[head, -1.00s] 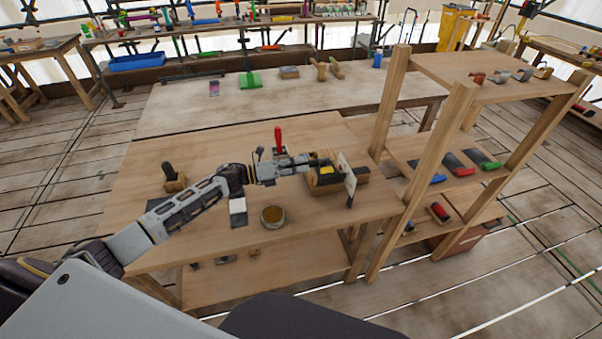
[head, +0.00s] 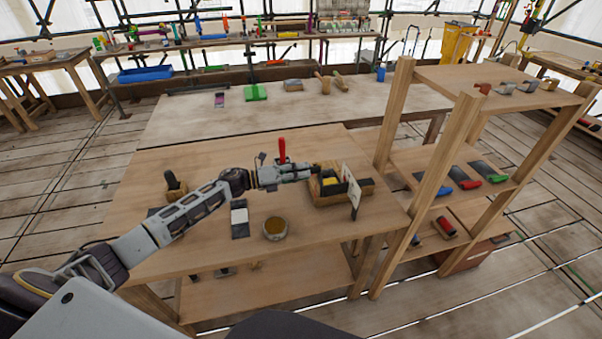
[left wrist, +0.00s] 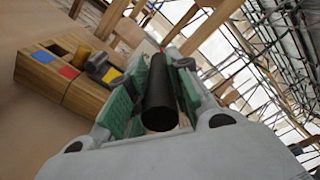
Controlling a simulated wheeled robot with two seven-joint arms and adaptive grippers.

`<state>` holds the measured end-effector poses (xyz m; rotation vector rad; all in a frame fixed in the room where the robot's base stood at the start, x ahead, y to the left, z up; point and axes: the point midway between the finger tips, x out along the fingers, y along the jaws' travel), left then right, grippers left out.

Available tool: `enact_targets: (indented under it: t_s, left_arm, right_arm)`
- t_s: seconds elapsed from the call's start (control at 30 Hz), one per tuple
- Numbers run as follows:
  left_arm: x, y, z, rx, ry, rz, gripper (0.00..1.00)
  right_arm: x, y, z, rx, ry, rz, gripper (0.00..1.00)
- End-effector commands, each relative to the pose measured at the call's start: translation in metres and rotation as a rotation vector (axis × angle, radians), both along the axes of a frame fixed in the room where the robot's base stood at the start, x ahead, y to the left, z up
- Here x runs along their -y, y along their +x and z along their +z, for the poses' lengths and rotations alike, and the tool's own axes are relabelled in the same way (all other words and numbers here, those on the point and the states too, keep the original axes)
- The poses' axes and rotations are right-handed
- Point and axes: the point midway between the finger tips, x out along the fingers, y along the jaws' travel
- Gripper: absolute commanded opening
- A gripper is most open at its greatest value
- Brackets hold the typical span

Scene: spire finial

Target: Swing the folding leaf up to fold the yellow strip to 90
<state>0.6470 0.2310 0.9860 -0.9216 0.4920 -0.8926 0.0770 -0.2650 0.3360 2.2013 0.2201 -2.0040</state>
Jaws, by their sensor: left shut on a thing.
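A wooden block fixture (head: 352,193) with dark metal parts stands at the right of the near bench. A small yellow piece (head: 330,181) shows on it; its fold angle is too small to tell. My left gripper (head: 312,169) is just above and left of the fixture. In the left wrist view, its green-padded fingers are shut on a black cylinder (left wrist: 160,98), which looks like a handle. What the cylinder joins is hidden, so I cannot tell whether it belongs to the folding leaf. My right gripper is not in view.
A white card (head: 352,184) stands at the fixture's right. A red upright handle (head: 282,150) is behind my gripper. A round tin (head: 275,228) and a dark-and-white piece (head: 239,217) lie nearer. A wooden shelf frame (head: 447,170) stands at the right.

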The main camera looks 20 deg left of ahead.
Motion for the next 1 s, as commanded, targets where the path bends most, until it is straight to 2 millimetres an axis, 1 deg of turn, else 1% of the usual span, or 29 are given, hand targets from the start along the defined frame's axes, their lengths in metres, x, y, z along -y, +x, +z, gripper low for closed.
enact_targets:
  t_s: [0.03, 0.17, 0.23, 0.47, 0.67, 0.87, 1.0]
  left_arm:
    - [-0.006, 0.005, 0.005, 0.01, 0.004, 0.016, 0.25]
    - [-0.006, 0.005, 0.005, 0.01, 0.004, 0.015, 0.41]
    - [-0.006, 0.005, 0.005, 0.01, 0.004, 0.015, 0.44]
    - [-0.003, 0.002, 0.003, 0.004, 0.001, 0.008, 0.44]
    - [-0.003, 0.0, 0.001, 0.002, 0.0, 0.005, 0.44]
    - [-0.011, -0.005, 0.001, 0.0, 0.0, 0.006, 0.44]
    - [-0.022, -0.012, 0.0, 0.0, 0.002, 0.006, 0.44]
  right_arm:
    - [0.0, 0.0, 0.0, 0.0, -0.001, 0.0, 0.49]
    - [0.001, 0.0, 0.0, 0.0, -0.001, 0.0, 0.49]
    - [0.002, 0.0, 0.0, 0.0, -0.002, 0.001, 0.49]
    - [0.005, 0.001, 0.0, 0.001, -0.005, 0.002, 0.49]
    - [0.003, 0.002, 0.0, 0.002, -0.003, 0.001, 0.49]
    - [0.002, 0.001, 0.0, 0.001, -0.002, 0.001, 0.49]
    - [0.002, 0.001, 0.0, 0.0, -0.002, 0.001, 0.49]
